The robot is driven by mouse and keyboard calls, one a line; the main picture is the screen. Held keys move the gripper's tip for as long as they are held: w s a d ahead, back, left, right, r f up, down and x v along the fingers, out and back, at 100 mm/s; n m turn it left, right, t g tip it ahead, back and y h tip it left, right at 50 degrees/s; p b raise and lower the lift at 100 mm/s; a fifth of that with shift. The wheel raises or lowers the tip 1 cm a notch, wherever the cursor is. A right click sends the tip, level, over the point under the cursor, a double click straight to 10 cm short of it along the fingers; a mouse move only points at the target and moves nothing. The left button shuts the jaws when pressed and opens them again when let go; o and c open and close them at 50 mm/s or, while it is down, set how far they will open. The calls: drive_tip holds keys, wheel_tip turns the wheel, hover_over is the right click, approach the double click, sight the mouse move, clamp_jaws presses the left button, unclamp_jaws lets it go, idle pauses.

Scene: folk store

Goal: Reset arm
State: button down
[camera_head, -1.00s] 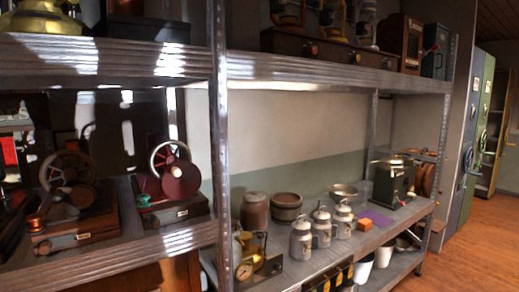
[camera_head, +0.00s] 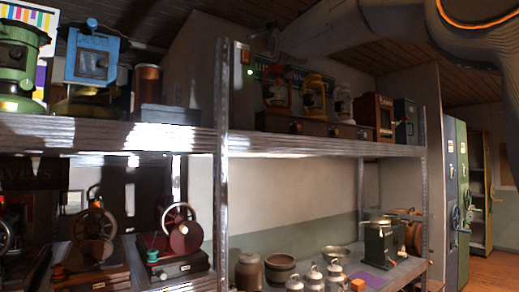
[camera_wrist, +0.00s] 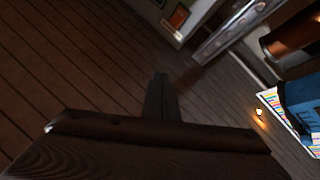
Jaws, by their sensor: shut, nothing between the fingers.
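My gripper (camera_wrist: 160,96) is in the middle of the wrist view, its dark fingers together with nothing between them. Dark wooden planks show behind it. In the head view my arm crosses the top right and reaches left above the upper shelf; the gripper's fingers are too dark and small to make out there.
A metal shelving unit (camera_head: 300,145) fills the head view. Its upper shelf holds a green lantern (camera_head: 18,65), a blue device (camera_head: 92,55) and several lamps. Jars (camera_head: 278,268) and machines stand below. A green cabinet (camera_head: 462,200) and open floor are at the right.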

drive_tip(key=w+d+f+m+g+h+b, duration=0.1)
drive_tip(key=w+d+f+g+h, duration=0.2)
drive_tip(key=f, duration=1.1)
drive_tip(key=w+f+m+g, duration=0.15)
drive_tip(key=w+f, duration=0.35)
drive_tip(key=f, duration=0.8)
drive_tip(key=s+d+f+m+g+h+b, duration=0.1)
drive_tip(key=s+d+f+g, duration=0.15)
drive_tip(key=f, duration=1.15)
drive_tip(key=s+d+f+m+g+h+b, duration=0.15)
drive_tip(key=d+f+g, duration=0.25)
drive_tip(key=f, duration=1)
drive_tip(key=s+d+f+m+g+h, duration=0.1)
drive_tip(key=s+d+f+g, duration=0.2)
drive_tip(key=s+f, duration=0.7)
drive_tip(key=s+d+f+g+h, duration=0.1)
drive_tip(key=s+d+f+g, duration=0.3)
drive_tip(key=f, duration=0.9)
drive_tip(key=s+d+f+m+g, duration=0.1)
drive_tip(key=s+f+g, duration=0.1)
drive_tip(key=s+f, duration=0.5)
drive_tip(key=s+d+f+g+b, duration=0.1)
drive_tip(key=s+f, duration=0.5)
drive_tip(key=s, duration=0.8)
drive_tip(key=shift+f+m+g, duration=0.4)
drive_tip(key=shift+g, duration=0.4)
